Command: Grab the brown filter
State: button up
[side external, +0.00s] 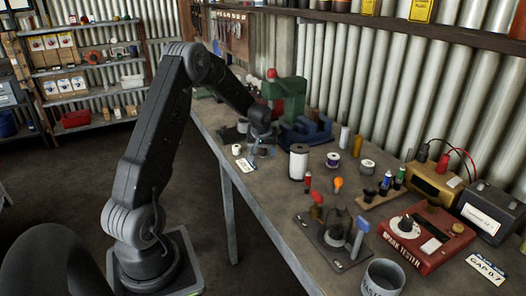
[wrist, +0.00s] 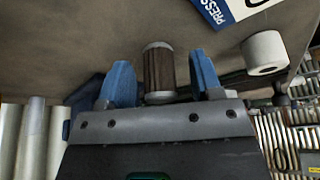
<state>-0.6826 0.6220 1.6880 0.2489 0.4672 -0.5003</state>
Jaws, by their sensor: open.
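The brown filter (wrist: 160,69) is a short brown cylinder with pale grey ends. In the wrist view it appears between the two blue fingers of my gripper (wrist: 159,68), with a gap on each side. The fingers are open and do not visibly touch it.
A white roll (wrist: 265,52) and a printed card (wrist: 235,8) lie close by. On the bench (side external: 270,200), a blue vise-like block (side external: 305,132), a white canister (side external: 299,162) and spools stand to the right. A red spark tester (side external: 428,238) is farther right.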

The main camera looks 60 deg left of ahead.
jog(key=c, duration=1)
jog(key=shift+o, duration=0.2)
jog(key=shift+r, duration=0.1)
